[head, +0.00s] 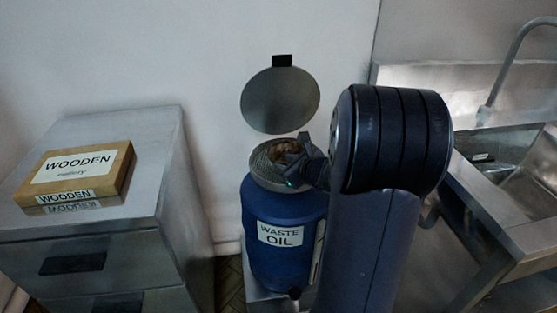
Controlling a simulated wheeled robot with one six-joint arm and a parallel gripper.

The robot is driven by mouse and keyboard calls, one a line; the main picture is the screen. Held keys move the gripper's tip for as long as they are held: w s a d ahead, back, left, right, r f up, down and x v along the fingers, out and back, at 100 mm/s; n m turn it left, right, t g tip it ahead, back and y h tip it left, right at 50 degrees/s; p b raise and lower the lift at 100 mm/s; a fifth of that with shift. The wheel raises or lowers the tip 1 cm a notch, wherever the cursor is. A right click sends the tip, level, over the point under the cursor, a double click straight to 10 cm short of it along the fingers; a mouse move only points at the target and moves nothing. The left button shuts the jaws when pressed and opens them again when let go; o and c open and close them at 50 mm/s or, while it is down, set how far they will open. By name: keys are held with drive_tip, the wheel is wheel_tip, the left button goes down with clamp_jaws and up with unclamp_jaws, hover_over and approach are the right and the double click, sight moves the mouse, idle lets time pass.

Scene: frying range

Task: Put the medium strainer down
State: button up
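A blue drum labelled WASTE OIL (280,257) stands in the middle of the head view. A round grey rim (262,171) is at its top, with something brownish (284,150) inside. I cannot tell whether any of this is the medium strainer; no strainer shows clearly. My gripper (291,164) is over the right side of the drum's opening, partly hidden by my dark arm. Its fingertips are too small and dark to tell whether they are open or shut, or whether they hold anything.
A round grey lid (280,101) with a black tab stands up behind the drum near the wall. A grey drawer cabinet (107,262) is at left, with a wooden cutlery box (122,178) on top. A steel sink (500,163) with a tap (502,72) is at right.

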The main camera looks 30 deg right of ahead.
drive_tip(key=v, duration=0.5)
drive_tip(key=shift+s+r+p, duration=0.15)
drive_tip(key=shift+s+p, duration=0.1)
drive_tip(key=shift+p, duration=0.1)
drive_tip(key=shift+a, duration=0.1)
